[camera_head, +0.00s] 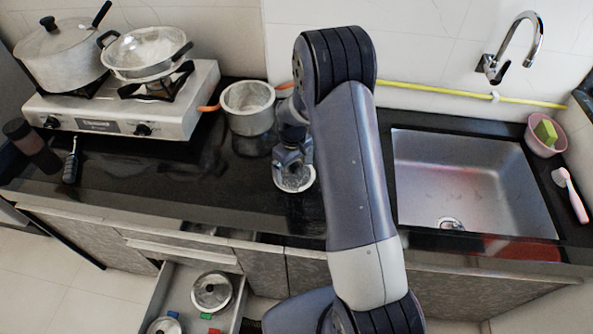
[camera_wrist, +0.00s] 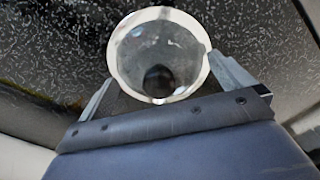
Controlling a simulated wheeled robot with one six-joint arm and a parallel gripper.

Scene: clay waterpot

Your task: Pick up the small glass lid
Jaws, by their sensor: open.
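A small round glass lid (camera_head: 296,184) with a pale rim lies on the black counter, left of my arm. My gripper (camera_head: 291,163) is over the lid, pointing down. In the wrist view my gripper (camera_wrist: 160,68) is open, with one finger on each side of the lid. I cannot tell whether the fingers touch the rim. My arm hides part of the counter in the head view.
A metal pot (camera_head: 248,108) stands just behind and left of my gripper. A stove (camera_head: 120,115) with pots is at the far left. The sink (camera_head: 470,180) is on the right. An open drawer (camera_head: 186,285) below holds round lids and small coloured pieces.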

